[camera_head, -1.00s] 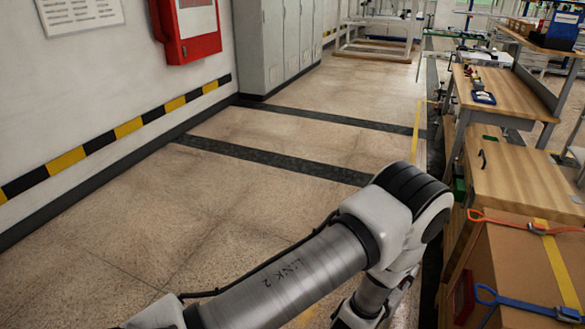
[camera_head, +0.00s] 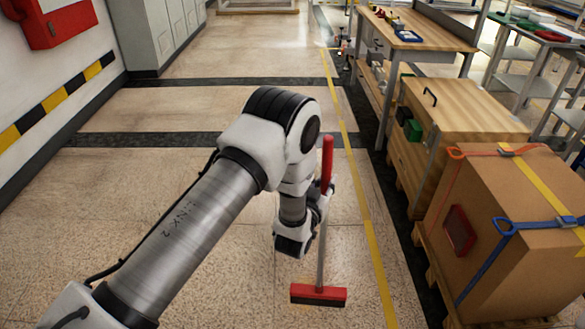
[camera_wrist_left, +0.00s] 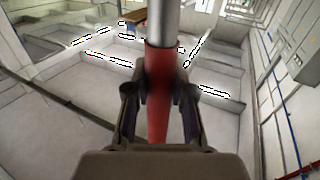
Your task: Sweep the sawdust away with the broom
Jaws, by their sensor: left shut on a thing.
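The broom has a red grip, a grey pole (camera_head: 322,245) and a wide red head (camera_head: 318,291) with dark bristles. It hangs nearly upright in the head view, right of my left arm. My left gripper (camera_head: 322,195) is shut on the broom's upper part. In the left wrist view, the fingers of my left gripper (camera_wrist_left: 160,92) close around the red grip (camera_wrist_left: 159,65), and the grey pole runs up out of frame. I cannot tell whether the bristles touch the floor. I cannot make out sawdust on the speckled floor. My right gripper is not in view.
A strapped cardboard box (camera_head: 475,215) on a pallet and a wooden crate (camera_head: 460,112) stand at the right, with a workbench (camera_head: 425,35) behind. A yellow line (camera_head: 358,180) runs along the floor. Grey lockers (camera_head: 160,30) stand at the left wall. The middle floor is open.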

